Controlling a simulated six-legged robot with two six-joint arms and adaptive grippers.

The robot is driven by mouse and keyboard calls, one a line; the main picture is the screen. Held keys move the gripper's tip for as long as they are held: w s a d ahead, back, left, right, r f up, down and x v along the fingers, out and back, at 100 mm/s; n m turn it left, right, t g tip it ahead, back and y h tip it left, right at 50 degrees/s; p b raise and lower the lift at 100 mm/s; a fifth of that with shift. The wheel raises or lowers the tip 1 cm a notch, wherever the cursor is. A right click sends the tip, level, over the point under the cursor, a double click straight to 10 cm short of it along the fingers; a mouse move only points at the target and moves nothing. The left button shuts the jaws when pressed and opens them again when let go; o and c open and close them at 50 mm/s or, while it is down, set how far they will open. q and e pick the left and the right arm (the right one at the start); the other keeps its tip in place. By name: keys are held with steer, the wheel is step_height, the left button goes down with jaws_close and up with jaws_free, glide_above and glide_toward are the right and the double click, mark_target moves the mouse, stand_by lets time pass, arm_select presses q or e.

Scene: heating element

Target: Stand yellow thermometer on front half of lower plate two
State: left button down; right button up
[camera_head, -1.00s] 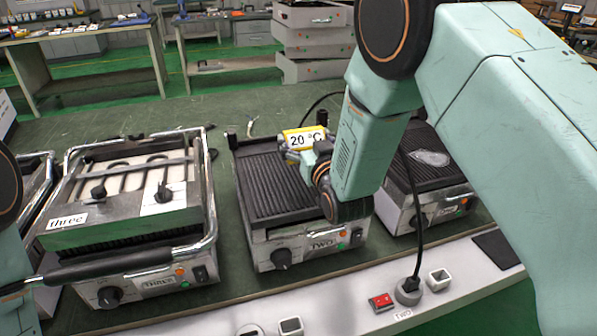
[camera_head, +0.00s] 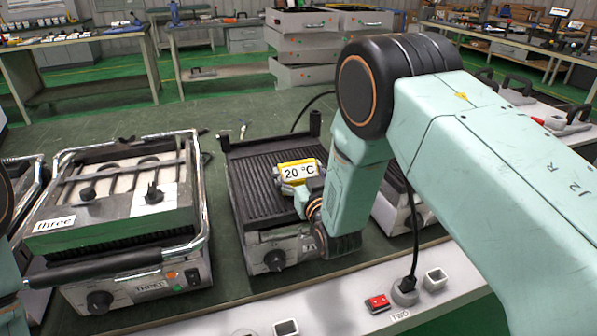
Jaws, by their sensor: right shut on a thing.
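The yellow thermometer (camera_head: 297,171), with a "20 °C" display, is over the ribbed lower plate two (camera_head: 262,165), toward its right side. Whether it touches the plate cannot be told. My right gripper (camera_head: 305,190) is shut on the thermometer; its fingers are mostly hidden by the thermometer and my right arm. The arm also hides the right front of grill two and part of its label. Of my left arm, only a part shows at the left edge; its gripper is out of view.
Another grill (camera_head: 395,205) stands partly behind my right arm. A red switch (camera_head: 378,303), a black plug with cable (camera_head: 405,291) and a white square holder (camera_head: 435,279) are on the front ledge.

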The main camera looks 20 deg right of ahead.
steer(key=shift+a+f, duration=0.1)
steer(key=o, duration=1.1)
steer(key=shift+s+r, duration=0.1)
steer(key=shift+r, duration=0.1)
steer(key=s, duration=0.4)
steer(key=s+p, duration=0.1)
steer(key=s, duration=0.3)
steer(key=s+p, duration=0.1)
steer(key=s, duration=0.2)
steer(key=shift+s+d, duration=0.25)
steer(key=shift+s, duration=0.15)
